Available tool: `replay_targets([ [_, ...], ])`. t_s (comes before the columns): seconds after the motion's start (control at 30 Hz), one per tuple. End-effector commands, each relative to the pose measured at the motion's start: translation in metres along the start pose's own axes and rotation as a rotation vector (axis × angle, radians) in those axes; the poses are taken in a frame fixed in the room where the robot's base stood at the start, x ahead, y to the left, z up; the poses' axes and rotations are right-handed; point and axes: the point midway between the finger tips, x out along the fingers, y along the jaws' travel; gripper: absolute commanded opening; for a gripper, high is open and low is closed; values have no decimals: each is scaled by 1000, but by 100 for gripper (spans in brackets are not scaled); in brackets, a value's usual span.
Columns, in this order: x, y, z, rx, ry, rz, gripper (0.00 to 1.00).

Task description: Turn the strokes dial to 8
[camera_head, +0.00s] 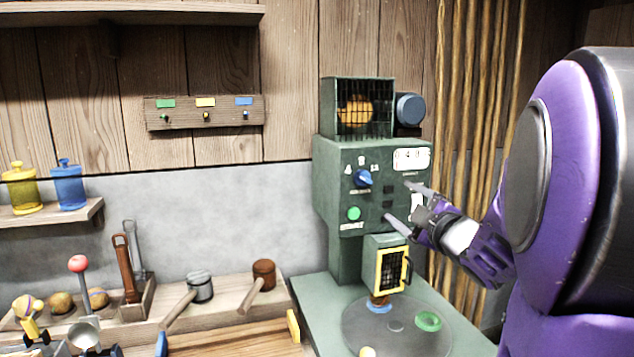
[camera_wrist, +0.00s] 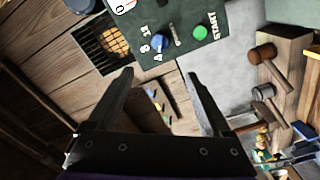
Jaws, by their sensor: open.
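The strokes dial (camera_head: 362,178) is a blue knob on the front of a green machine (camera_head: 345,210), with 4, 8 and 12 marked around its upper side. It also shows in the wrist view (camera_wrist: 160,42), beyond the fingertips. I cannot tell for certain which number it points to. My gripper (camera_head: 403,205) is open and empty, to the right of the dial in the head view, its fingers pointing left across the machine's face. In the wrist view, my gripper (camera_wrist: 158,75) frames mostly the wall, apart from the dial.
A green START button (camera_head: 354,214) sits below the dial, and a white display (camera_head: 411,159) at upper right. A caged lamp (camera_head: 355,108) tops the machine. A yellow-framed box (camera_head: 391,270) stands below, above a round plate (camera_head: 396,330). Mallets (camera_head: 264,272) lie left. Pipes run behind.

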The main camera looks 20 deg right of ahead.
Motion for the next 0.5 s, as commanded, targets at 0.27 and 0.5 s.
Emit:
replay_targets([
  [0.27,39,-1,0,-3,3,-4,84],
  [0.5,92,-1,0,-2,3,-3,84],
])
